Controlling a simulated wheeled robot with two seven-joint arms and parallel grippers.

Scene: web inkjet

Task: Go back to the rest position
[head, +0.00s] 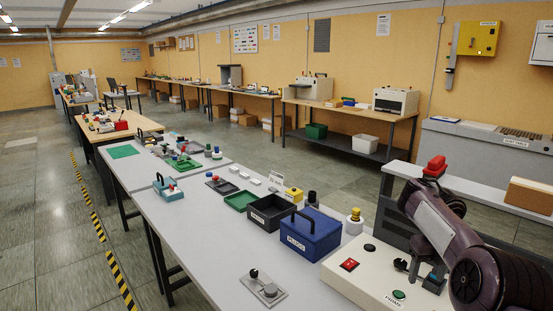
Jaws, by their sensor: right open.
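My right arm, with purple-grey links, comes in from the lower right and reaches up and away over the table's right end. My left gripper and left arm are not in view.
Below my right arm is a cream control box (372,284) with a red switch and a green button. A blue lidded box (312,236) and a black tray (271,217) stand to its left. The long grey table (195,232) has free room at front left.

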